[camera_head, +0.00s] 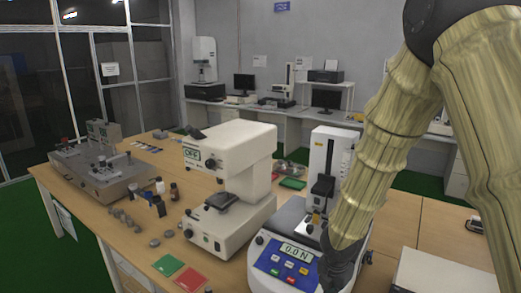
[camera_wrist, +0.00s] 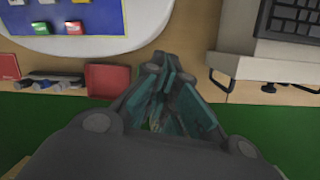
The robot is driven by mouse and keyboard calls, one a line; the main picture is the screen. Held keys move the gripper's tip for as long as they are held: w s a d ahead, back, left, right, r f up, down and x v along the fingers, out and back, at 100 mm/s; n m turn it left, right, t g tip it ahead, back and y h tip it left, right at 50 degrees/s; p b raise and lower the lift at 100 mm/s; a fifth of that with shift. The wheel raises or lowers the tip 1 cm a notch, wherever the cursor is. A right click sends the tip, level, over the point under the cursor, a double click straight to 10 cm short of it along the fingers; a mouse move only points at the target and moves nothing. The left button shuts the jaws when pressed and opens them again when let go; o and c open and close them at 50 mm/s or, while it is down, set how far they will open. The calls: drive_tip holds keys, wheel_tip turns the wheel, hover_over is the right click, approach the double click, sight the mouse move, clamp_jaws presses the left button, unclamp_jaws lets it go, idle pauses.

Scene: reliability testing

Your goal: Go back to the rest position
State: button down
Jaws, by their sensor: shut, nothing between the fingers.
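My gripper (camera_head: 338,262) shows at the lower middle of the head view, at the end of my arm. It is in front of a white force tester (camera_head: 282,262) with a blue panel and a display reading 0.0 N. In the wrist view, my gripper (camera_wrist: 172,72) points up the picture with its fingers together and nothing held. The tester's white rounded base and coloured buttons (camera_wrist: 73,27) lie beyond the fingertips, to the upper left. My arm hides part of the tester in the head view.
A white hardness tester (camera_head: 228,170) stands left of the force tester on the wooden table (camera_head: 135,196). Small bottles (camera_head: 160,188), grey samples, a green tray (camera_head: 168,264) and a red tray (camera_head: 190,279) lie nearby. A white device with a dark keypad (camera_wrist: 290,22) is at the right in the wrist view.

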drive_tip(key=s+a+f+m+g+y+b, duration=0.1)
drive_tip(key=s+a+f+m+y+b, duration=0.1)
drive_tip(key=s+f+m, duration=0.7)
drive_tip(key=s+a+f+m+g+y+b, duration=0.15)
drive_tip(key=s+f+m, duration=0.45)
drive_tip(key=s+f, duration=0.6)
drive_tip(key=s+d+f+m+h+b, duration=0.1)
drive_tip(key=s+d+f+m, duration=0.2)
drive_tip(key=s+f+m, duration=0.3)
drive_tip(key=s+d+f+m+h+b, duration=0.1)
drive_tip(key=s+d+f+m, duration=0.2)
drive_tip(key=s+f+m, duration=0.2)
wheel_tip(320, 180, down, 2)
drive_tip(key=s, duration=0.2)
drive_tip(key=shift+s+m, duration=0.4)
